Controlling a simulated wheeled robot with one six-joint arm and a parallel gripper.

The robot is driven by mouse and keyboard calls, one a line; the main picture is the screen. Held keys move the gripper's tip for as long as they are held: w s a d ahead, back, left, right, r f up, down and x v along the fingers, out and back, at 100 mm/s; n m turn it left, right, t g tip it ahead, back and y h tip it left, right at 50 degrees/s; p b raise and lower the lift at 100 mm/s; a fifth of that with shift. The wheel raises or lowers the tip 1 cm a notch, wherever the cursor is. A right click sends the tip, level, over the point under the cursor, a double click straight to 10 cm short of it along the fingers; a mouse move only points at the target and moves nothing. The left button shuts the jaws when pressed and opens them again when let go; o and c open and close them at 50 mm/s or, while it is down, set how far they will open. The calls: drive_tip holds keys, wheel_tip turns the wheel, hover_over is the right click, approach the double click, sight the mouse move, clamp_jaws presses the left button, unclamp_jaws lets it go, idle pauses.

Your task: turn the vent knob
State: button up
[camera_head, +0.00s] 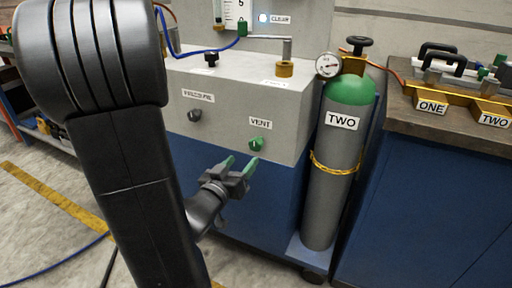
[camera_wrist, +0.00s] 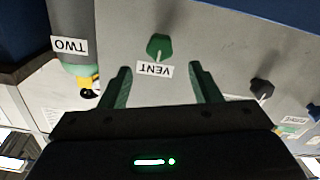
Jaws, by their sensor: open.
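The vent knob (camera_head: 257,143) is a small green knob on the front of the grey panel, under a white label reading VENT. In the wrist view the green vent knob (camera_wrist: 159,46) shows upside down, beyond and between my two fingertips. My gripper (camera_head: 240,166) is a dark gripper with green finger pads, held below and in front of the knob. In the wrist view my gripper (camera_wrist: 160,78) is open and empty, its fingers apart from the knob.
A dark knob (camera_head: 194,115) sits left on the same panel (camera_head: 225,122). A grey cylinder (camera_head: 331,180) with green top, labelled TWO, stands strapped to the right. A workbench (camera_head: 430,128) with labelled brass parts is farther right. The space before the panel is clear.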

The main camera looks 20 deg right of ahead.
sight(254, 147)
drive_tip(key=b+x, duration=0.1)
drive_tip(key=x, duration=0.8)
drive_tip(key=shift+w+d+b, duration=0.25)
drive_tip(key=shift+b, duration=0.05)
drive_tip(key=shift+c, duration=0.5)
drive_tip(key=c, duration=0.9)
